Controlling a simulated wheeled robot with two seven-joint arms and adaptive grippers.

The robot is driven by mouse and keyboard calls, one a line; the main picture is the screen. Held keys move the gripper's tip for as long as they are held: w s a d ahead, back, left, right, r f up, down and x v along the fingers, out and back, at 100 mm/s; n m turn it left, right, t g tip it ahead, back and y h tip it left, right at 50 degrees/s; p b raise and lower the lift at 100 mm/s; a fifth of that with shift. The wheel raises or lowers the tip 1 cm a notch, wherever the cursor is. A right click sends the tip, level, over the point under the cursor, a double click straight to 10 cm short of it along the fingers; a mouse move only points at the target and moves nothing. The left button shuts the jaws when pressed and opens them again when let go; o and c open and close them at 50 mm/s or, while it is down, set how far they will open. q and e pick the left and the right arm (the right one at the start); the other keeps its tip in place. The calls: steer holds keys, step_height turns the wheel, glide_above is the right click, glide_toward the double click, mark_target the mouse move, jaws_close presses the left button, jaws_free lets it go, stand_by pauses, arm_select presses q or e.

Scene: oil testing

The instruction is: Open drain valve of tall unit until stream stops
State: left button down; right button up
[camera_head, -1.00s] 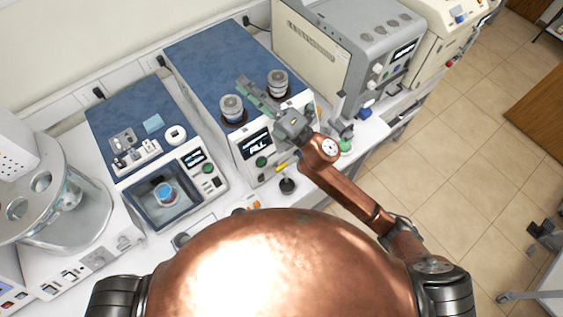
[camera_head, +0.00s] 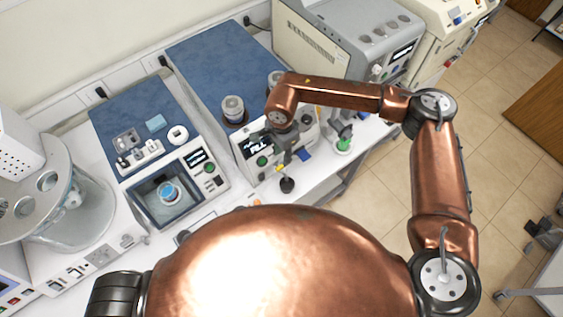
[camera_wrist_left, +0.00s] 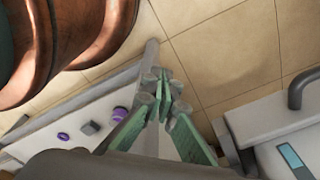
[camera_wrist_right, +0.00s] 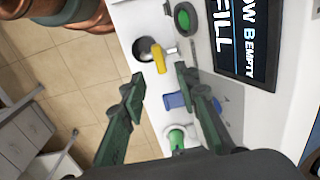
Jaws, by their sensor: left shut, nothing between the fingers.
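The tall unit (camera_head: 205,62) has a blue top and white front, with a lit display (camera_wrist_right: 245,35) showing "FILL" and "EMPTY". A yellow lever (camera_wrist_right: 159,60), apparently the drain valve handle, sits low on its front beside a round dark cup (camera_wrist_right: 143,47). The lever also shows small in the head view (camera_head: 281,169). No stream can be made out. My right gripper (camera_wrist_right: 160,79) is open and empty, its fingertips short of the lever, which lies between and beyond them in the right wrist view. My left gripper (camera_wrist_left: 164,86) is shut and empty, pointing toward the floor, away from the unit.
A blue handle (camera_wrist_right: 176,101) and a green-topped part (camera_wrist_right: 177,138) lie beyond the right fingers. A green button (camera_wrist_right: 184,18) is near the display. A shorter unit with a basin (camera_head: 148,205) stands left.

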mark_target(281, 166)
step_height(281, 166, down, 5)
steer(key=shift+s+f+p, duration=0.1)
steer(key=shift+p, duration=0.7)
steer(key=shift+a+f, duration=0.1)
steer(key=shift+f, duration=0.55)
steer(key=shift+c, duration=0.6)
jaws_close()
